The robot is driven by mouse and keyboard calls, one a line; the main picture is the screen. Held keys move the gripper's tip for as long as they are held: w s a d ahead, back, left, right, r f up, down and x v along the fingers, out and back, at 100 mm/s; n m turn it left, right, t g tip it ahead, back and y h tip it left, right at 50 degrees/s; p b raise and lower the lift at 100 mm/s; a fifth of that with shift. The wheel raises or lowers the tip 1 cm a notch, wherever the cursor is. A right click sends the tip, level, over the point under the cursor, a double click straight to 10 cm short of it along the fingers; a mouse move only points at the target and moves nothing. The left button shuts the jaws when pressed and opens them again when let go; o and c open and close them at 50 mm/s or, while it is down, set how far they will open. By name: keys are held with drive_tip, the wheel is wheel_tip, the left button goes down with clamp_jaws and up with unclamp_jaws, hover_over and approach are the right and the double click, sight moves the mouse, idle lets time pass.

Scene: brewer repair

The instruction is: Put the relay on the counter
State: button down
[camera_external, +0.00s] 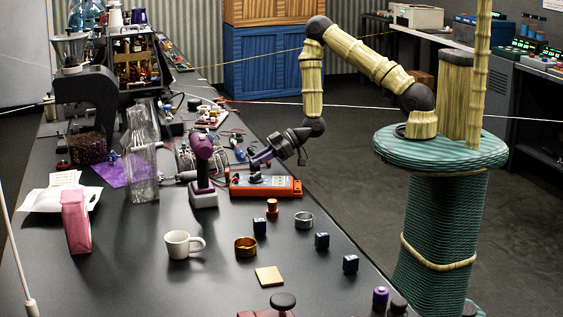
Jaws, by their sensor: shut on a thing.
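A purple grinder-like tool (203,165) stands just left of the tester.

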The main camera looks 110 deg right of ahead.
drive_tip(key=shift+f, duration=0.15)
drive_tip(key=c, duration=1.3)
unclamp_jaws()
drive_tip(key=shift+s+r, duration=0.1)
drive_tip(key=shift+r, duration=0.15)
drive_tip(key=v, duration=0.6)
drive_tip(key=shift+s+r, duration=0.25)
drive_tip(key=shift+p+v, duration=2.55)
drive_tip(key=shift+p, duration=1.4)
